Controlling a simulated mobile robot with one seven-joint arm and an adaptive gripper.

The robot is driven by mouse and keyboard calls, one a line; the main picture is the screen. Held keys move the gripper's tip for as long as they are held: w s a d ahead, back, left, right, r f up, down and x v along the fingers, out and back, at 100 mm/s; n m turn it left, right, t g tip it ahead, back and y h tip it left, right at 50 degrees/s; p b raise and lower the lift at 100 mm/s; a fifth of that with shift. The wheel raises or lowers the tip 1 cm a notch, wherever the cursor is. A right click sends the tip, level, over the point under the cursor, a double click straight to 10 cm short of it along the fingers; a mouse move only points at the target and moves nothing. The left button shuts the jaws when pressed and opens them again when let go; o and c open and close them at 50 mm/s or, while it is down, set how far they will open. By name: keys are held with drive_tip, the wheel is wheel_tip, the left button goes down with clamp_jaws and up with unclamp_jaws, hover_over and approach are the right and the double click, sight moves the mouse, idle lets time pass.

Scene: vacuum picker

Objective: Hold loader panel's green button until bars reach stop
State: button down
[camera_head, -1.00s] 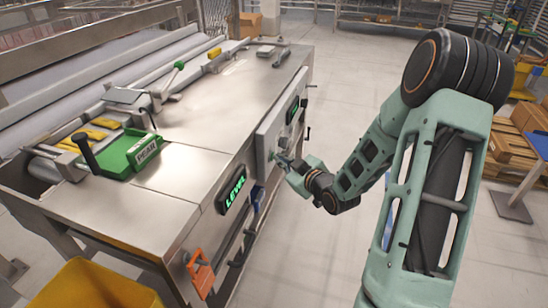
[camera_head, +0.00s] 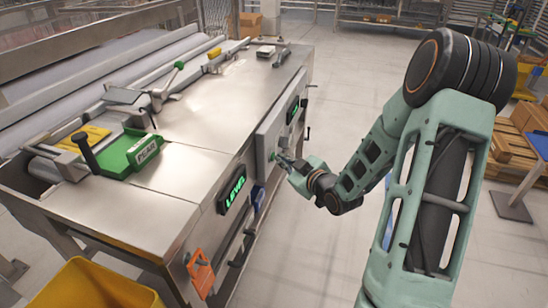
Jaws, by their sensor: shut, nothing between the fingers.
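The loader panel (camera_head: 268,135) is a grey box on the side of the steel machine. My gripper (camera_head: 277,156) is shut and empty, with its fingertips at the panel's face, low on it. A bit of green shows right at the fingertips; the green button there is mostly hidden, and I cannot tell how far it is pressed. A small green-lit display sits on the panel's far part (camera_head: 292,110). The bars (camera_head: 150,60) are long pale rollers or rails at the left of the machine; a stop cannot be made out for certain.
A black display reading LEVEL (camera_head: 233,190) and an orange fitting (camera_head: 200,272) are on the machine's side. A green block with a black handle (camera_head: 130,152) sits on the steel top (camera_head: 225,100). A yellow bin (camera_head: 95,285) stands at lower left.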

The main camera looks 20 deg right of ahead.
drive_tip(key=shift+s+d, duration=0.3)
drive_tip(key=shift+d, duration=0.1)
drive_tip(key=shift+d, duration=0.1)
drive_tip(key=s+d, duration=0.1)
drive_tip(key=d, duration=0.1)
drive_tip(key=s+d, duration=0.1)
drive_tip(key=d, duration=0.1)
drive_tip(key=shift+s, duration=0.4)
